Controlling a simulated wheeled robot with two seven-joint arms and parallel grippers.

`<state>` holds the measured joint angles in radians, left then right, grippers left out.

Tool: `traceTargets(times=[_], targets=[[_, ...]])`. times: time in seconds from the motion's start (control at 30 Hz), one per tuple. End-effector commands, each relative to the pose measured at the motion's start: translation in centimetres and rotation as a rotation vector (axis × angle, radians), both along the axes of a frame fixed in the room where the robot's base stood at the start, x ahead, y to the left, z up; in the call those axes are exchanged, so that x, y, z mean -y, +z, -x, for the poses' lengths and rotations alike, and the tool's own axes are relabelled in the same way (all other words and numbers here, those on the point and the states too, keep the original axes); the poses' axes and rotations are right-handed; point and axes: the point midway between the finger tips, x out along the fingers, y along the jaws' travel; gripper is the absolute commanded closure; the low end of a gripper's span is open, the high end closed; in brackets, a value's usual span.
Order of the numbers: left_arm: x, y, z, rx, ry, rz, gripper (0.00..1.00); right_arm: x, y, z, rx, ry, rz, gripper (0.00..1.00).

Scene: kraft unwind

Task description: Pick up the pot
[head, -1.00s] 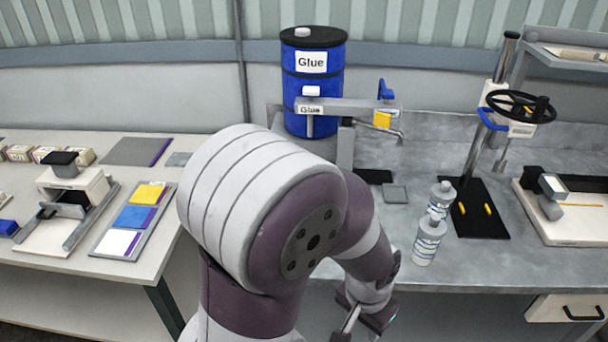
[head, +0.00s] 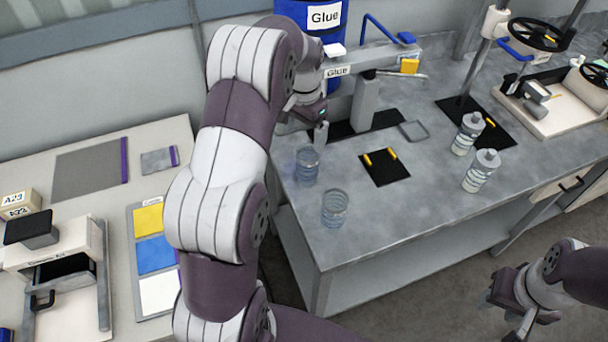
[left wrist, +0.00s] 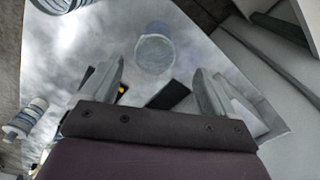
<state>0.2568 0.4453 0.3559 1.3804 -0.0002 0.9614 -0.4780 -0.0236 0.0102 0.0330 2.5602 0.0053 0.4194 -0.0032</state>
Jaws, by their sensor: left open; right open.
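Two clear, open-topped pots stand upright on the grey workbench: one further back (head: 307,166) and one near the front corner (head: 335,208). My left gripper (head: 318,132) is just behind and above the further pot. In the left wrist view, its two fingers (left wrist: 158,85) are spread and empty. A clear pot (left wrist: 154,52) shows beyond and between the fingertips, apart from them. A rounded, clear-and-blue thing is cut off at that view's top left. My right gripper (head: 507,312) is open, low at the right, in front of the bench and away from the pots.
Two capped bottles (head: 467,133) (head: 481,171) stand right of a black pad (head: 385,166) with yellow pegs. The glue dispenser (head: 365,95) and blue glue drum (head: 318,18) are behind. A side table (head: 90,172) holds colored cards. The bench front is mostly clear.

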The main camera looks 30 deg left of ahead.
Motion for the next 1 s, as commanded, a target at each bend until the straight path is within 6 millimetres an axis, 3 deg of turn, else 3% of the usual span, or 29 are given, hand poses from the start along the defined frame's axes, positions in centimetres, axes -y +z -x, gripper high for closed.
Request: traceTargets(times=[0.03,0.1,0.13,0.33,0.53,0.8,0.87,1.0], targets=[[0.1,-2.3,0.0,-0.002,-0.001,0.001,0.11,0.0,-1.7,0.0,-0.002,0.000,0.000,0.57],[0.1,-3.5,0.0,0.000,-0.001,0.000,0.11,0.0,-2.2,0.0,-0.001,0.000,0.000,0.57],[0.1,-3.4,0.0,-0.003,-0.001,0.001,0.11,0.0,-1.2,0.0,-0.002,0.000,0.000,0.57],[0.1,-5.7,0.0,-0.003,0.000,0.001,0.11,0.0,-0.1,0.0,0.000,-0.001,0.000,0.57],[0.1,-9.4,-0.2,-0.002,0.000,0.001,0.11,0.0,1.1,0.0,0.000,0.000,0.000,0.57],[0.1,-10.2,-0.2,0.002,0.000,-0.001,0.11,0.0,1.0,0.0,-0.001,0.000,0.000,0.57],[0.1,-10.2,-0.2,0.001,0.000,-0.001,0.28,0.0,1.0,0.0,-0.001,0.000,0.000,0.57],[0.1,-10.2,-0.2,0.001,0.000,-0.001,0.73,0.0,1.0,0.0,-0.001,0.000,0.000,0.57]])
